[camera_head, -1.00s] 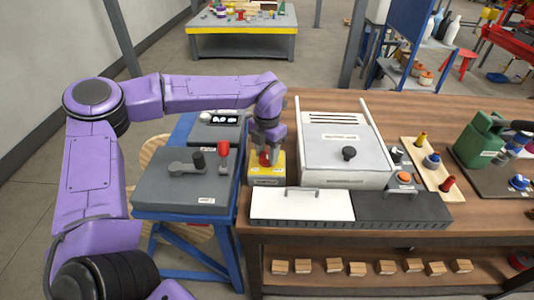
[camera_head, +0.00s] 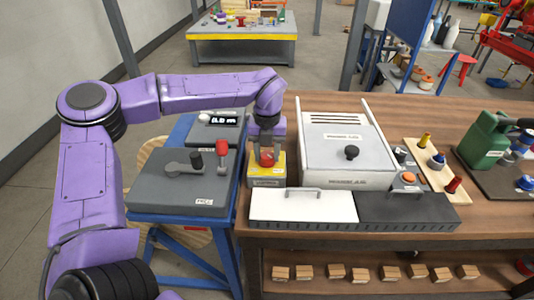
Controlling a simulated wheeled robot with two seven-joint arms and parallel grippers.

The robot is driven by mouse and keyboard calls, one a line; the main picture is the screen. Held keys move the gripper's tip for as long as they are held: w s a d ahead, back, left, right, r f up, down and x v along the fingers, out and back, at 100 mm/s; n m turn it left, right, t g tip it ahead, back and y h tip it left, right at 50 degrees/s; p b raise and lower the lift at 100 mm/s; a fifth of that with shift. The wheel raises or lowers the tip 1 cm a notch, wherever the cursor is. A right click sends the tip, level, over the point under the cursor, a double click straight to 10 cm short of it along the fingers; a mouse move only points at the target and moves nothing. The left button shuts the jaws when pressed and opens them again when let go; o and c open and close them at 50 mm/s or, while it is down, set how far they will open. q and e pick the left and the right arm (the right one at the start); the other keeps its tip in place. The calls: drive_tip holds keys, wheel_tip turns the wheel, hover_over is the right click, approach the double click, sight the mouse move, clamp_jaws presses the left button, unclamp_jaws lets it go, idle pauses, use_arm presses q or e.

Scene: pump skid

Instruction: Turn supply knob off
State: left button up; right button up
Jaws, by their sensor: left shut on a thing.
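My left gripper (camera_head: 267,150) points down over a yellow box (camera_head: 267,182) at the left end of the wooden bench. It is shut on the red knob (camera_head: 267,158) on top of that box; the fingers cover part of the knob. I cannot read the box's label, so I cannot tell whether it marks the supply. My right gripper is not in view.
A grey box (camera_head: 170,192) with a black-knobbed lever and a red-topped lever stands left on a blue stand. A large light-grey cabinet (camera_head: 345,165) stands close right of the yellow box. A white lid (camera_head: 302,205) lies in front.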

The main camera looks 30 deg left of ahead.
sight(267, 155)
use_arm(q)
drive_tip(key=shift+w+r, duration=0.1)
idle(0.4)
drive_tip(key=o, duration=1.1)
drive_tip(key=shift+c, duration=0.2)
wheel_tip(267, 155, up, 10)
drive_tip(key=shift+r, duration=0.25)
